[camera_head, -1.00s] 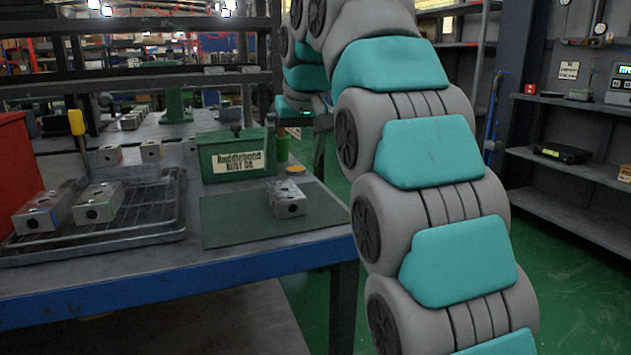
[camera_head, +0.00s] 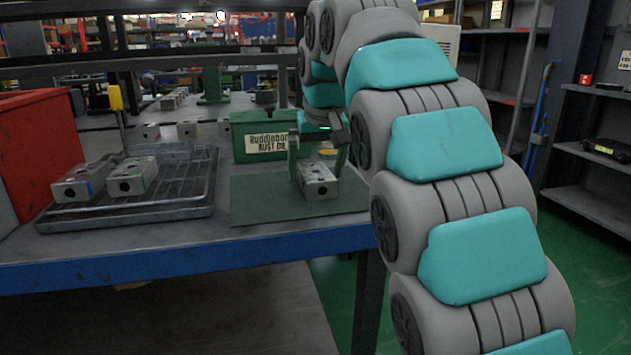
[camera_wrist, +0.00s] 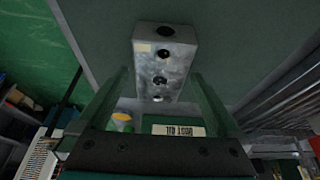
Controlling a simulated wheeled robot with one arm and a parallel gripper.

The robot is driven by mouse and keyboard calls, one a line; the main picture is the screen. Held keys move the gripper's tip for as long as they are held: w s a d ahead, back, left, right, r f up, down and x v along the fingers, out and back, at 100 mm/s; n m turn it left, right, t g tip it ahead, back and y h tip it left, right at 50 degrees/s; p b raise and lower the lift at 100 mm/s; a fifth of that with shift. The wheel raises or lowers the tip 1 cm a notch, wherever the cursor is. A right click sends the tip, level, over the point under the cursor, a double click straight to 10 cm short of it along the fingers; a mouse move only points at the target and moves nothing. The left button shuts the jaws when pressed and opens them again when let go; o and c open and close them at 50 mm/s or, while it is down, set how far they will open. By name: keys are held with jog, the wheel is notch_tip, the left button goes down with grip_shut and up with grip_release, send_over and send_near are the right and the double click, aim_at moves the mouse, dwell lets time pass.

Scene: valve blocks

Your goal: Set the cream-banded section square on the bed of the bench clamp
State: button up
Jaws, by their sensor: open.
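A grey metal block (camera_head: 318,183) with round dark holes lies on the green mat near the table's right end. In the wrist view the same block (camera_wrist: 172,66) shows a small cream patch near one end, so it looks like the cream-banded section. My gripper (camera_head: 315,172) is open over it, with one finger on each side. In the wrist view the fingers (camera_wrist: 160,78) straddle the block's near part; contact cannot be told. A green stand-like fixture (camera_head: 212,84) on the bench behind may be the bench clamp; its bed is not clear.
Two similar blocks (camera_head: 132,175) sit on a dark rack tray (camera_head: 190,209) at left, beside a red bin (camera_head: 40,140). A green labelled box (camera_head: 250,125) stands behind the mat (camera_head: 258,205). Several small blocks stand farther back. A yellow-topped post (camera_head: 115,98) rises behind the tray.

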jog(key=shift+w+a+f, duration=0.1)
jog(key=shift+w+f, duration=0.15)
jog(key=shift+f, duration=0.25)
jog(key=shift+f, duration=0.25)
jog(key=shift+c, duration=0.2)
grip_shut()
dwell(0.5)
